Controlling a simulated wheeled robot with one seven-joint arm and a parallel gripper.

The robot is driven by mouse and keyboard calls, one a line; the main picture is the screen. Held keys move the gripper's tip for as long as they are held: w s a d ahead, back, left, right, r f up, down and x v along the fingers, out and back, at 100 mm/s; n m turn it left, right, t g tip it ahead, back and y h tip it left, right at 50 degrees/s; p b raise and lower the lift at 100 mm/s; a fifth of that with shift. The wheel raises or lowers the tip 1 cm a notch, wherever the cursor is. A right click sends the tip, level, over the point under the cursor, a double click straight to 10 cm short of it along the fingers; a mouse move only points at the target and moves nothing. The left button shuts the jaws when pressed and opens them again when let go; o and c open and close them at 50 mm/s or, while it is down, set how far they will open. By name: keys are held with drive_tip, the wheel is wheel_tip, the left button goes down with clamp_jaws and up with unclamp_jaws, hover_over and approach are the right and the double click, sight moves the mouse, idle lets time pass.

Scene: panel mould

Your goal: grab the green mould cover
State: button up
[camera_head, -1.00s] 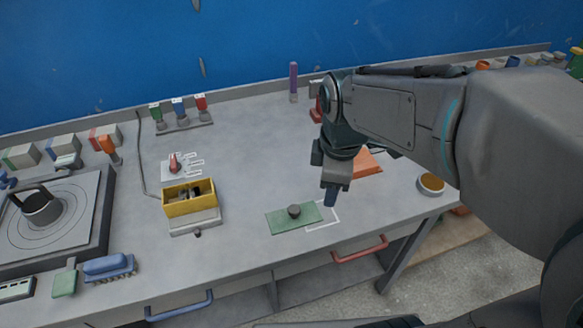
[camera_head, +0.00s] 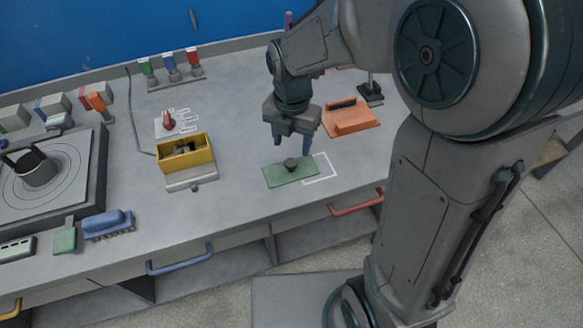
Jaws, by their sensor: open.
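The green mould cover (camera_head: 280,178) is a flat green plate with a dark round knob (camera_head: 290,164) on top. It lies on the grey bench, partly inside a white outlined rectangle (camera_head: 330,166). My gripper (camera_head: 292,142) points down just above and behind the cover, with its two fingers apart and nothing between them. The fingertips appear close to the knob; whether they touch it cannot be told.
An orange plate with a dark handle (camera_head: 350,119) lies behind and right of my gripper. A yellow box (camera_head: 186,156) on a grey base stands to the left. A blue brush (camera_head: 108,224) lies farther left. The bench between the box and the cover is clear.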

sight(291, 162)
wheel_tip(291, 162, down, 8)
drive_tip(key=shift+w+a+f, duration=0.1)
drive_tip(key=shift+a, duration=0.05)
drive_tip(key=c, duration=1)
